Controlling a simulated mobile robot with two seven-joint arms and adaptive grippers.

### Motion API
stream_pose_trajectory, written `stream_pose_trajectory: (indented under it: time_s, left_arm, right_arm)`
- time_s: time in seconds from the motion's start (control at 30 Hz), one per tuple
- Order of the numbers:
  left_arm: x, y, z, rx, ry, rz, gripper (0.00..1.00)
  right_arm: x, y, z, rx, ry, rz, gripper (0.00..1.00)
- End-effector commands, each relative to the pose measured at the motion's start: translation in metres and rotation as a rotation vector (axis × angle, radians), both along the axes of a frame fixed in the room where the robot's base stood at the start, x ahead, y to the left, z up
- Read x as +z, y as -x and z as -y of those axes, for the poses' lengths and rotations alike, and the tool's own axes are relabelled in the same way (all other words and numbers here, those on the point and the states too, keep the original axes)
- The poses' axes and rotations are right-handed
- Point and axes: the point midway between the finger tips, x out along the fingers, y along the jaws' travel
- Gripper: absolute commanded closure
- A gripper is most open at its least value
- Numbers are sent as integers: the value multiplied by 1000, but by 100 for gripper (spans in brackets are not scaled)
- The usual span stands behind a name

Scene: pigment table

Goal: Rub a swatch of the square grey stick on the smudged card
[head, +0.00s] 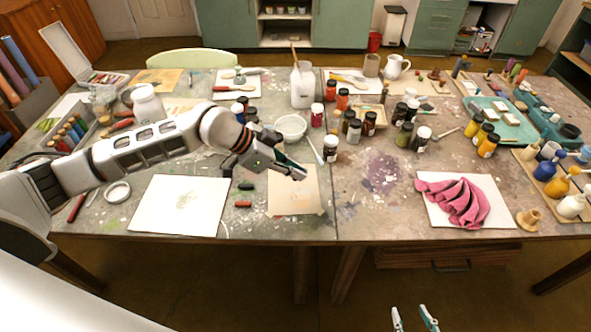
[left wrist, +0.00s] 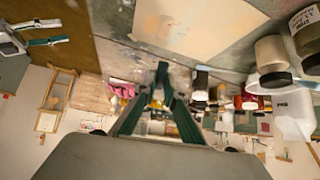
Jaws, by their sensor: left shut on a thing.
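My left gripper (head: 298,172) is low over the tan card (head: 297,203), near the card's upper half. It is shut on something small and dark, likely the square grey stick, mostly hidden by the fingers. In the left wrist view its fingertips (left wrist: 162,76) come together, and a pale card (left wrist: 185,22) lies beyond them. Whether the stick touches the card cannot be told. A white sheet (head: 150,214) with a faint smudge in its middle lies to the left. My right gripper (head: 415,319) is open and empty, in front of the table.
A dark green stick (head: 246,186) and a red stick (head: 243,204) lie between the sheet and the card. A white bowl (head: 291,126) and several jars stand behind. A pink cloth (head: 460,200) lies at the right.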

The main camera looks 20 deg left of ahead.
Motion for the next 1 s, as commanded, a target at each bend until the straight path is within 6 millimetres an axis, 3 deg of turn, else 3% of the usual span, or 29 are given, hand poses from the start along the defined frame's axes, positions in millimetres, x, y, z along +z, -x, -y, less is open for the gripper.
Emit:
stream_pose_trajectory:
  time_s: [0.57, 1.0]
  left_arm:
    - [-51, 1, 0, -3, -1, -4, 97]
    - [-70, 0, 0, -2, 0, -1, 97]
  right_arm:
    - [-65, 13, 1, 1, 2, -40, 60]
    - [-59, 10, 0, 0, 1, -28, 60]
